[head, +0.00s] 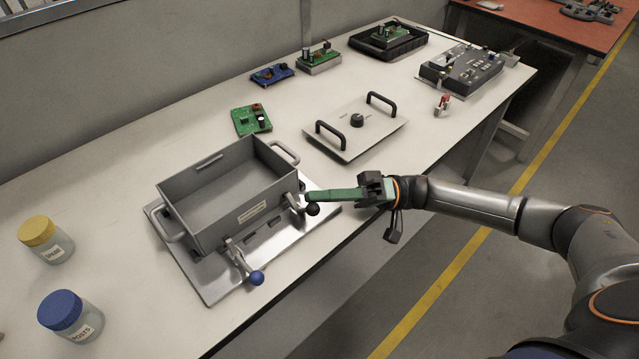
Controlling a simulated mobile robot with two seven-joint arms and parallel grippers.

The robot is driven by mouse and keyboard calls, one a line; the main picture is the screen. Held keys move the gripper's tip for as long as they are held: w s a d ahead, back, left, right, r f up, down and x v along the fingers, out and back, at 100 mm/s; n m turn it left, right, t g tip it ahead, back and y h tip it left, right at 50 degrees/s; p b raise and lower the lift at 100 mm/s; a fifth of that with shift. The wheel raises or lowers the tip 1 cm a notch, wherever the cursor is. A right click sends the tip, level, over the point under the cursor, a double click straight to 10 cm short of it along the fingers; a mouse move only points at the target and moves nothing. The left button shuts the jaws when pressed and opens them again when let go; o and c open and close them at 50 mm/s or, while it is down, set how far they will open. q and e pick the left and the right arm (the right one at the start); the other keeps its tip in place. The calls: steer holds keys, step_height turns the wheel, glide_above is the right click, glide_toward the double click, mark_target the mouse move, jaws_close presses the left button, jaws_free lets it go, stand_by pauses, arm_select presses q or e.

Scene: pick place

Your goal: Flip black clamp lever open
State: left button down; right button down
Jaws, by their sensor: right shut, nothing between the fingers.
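The black clamp lever, with a round black knob (312,209), is at the right front corner of the grey box fixture (227,191). A second clamp lever with a blue knob (257,277) sits at the front of the same base plate (209,285). My right gripper (309,197), with green fingers, reaches in from the right. Its fingers are shut and empty, with their tips just above the black knob. I cannot tell whether they touch it. The fingers partly cover the lever. My left gripper is not in view.
A plate with two black handles (355,128) lies behind the gripper. A green circuit board (251,119) lies beyond the box. A yellow-lidded jar (45,240) and a blue-lidded jar (71,316) stand at left. The table's front edge runs below my right arm.

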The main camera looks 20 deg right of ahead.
steer(key=shift+s+d+f, duration=0.1)
steer(key=shift+s+f, duration=0.15)
stand_by(0.3)
steer(key=b+v, duration=0.2)
steer(key=v, duration=0.9)
steer(key=shift+f, duration=0.15)
steer(key=shift+s+d+f, duration=0.1)
steer(key=shift+d, duration=0.65)
